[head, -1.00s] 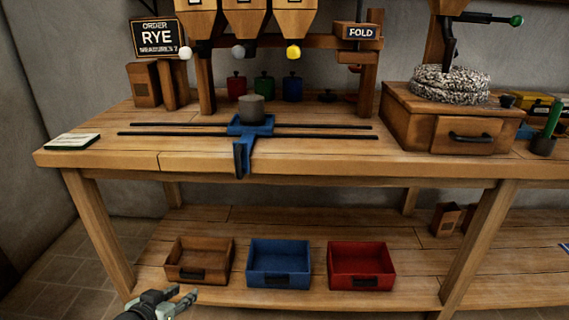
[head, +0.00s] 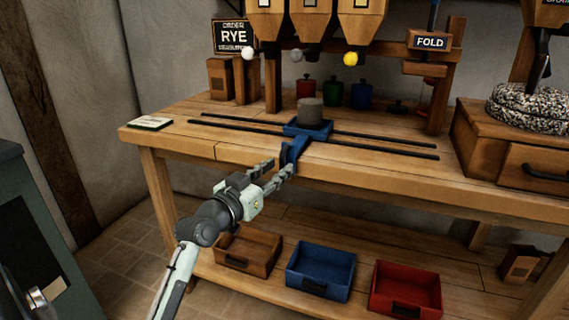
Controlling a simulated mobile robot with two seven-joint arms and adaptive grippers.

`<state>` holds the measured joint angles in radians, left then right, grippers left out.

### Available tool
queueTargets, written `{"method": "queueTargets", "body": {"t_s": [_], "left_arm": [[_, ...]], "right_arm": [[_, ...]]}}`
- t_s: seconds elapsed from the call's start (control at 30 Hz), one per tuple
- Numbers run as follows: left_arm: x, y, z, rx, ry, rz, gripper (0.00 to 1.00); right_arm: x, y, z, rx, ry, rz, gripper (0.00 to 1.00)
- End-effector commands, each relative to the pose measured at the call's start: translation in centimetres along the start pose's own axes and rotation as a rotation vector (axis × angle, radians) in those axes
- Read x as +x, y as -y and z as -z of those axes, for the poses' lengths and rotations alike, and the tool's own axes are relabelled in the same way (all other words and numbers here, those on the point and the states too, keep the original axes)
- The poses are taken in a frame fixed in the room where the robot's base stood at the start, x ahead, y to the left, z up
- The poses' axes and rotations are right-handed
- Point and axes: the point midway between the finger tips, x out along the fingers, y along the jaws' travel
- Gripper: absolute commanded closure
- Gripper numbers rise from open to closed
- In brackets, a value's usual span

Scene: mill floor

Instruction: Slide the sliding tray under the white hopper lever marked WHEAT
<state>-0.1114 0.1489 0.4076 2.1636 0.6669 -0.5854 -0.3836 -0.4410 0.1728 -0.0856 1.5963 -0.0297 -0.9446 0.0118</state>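The blue sliding tray (head: 294,131) sits on two dark rails (head: 375,145), with a grey cylindrical cup (head: 310,112) on it. Its blue handle (head: 296,149) hangs over the bench's front edge. The tray stands roughly below the grey lever knob (head: 297,55), to the right of the white lever knob (head: 248,54). The hopper labels are too small or cut off to read. My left gripper (head: 277,172) is open just in front of the handle, its fingertips close to it; I cannot tell whether they touch. My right gripper is out of view.
A yellow lever knob (head: 350,59) hangs further right. Brown, blue and red bins (head: 320,270) stand on the lower shelf. A RYE order sign (head: 234,37) is at the back left. The rails left of the tray are clear.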

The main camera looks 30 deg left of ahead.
Motion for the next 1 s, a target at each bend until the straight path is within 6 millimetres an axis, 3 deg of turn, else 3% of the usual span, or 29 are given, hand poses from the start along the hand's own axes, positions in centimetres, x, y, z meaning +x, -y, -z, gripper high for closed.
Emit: {"method": "queueTargets", "body": {"t_s": [0.2, 0.53, 0.8, 1.0], "left_arm": [[2.5, -0.1, 0.0, -0.001, 0.001, -0.001, 0.67], [2.9, -0.1, -0.1, 0.0, 0.002, -0.001, 0.67], [2.9, -0.1, -0.1, 0.0, 0.002, -0.001, 1.0], [2.9, -0.1, -0.1, 0.0, 0.002, -0.001, 1.0]], "right_arm": [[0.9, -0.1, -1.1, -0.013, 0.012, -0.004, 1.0], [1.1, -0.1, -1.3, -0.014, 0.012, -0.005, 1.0], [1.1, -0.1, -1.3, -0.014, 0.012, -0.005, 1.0], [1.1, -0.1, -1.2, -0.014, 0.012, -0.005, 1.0]]}}
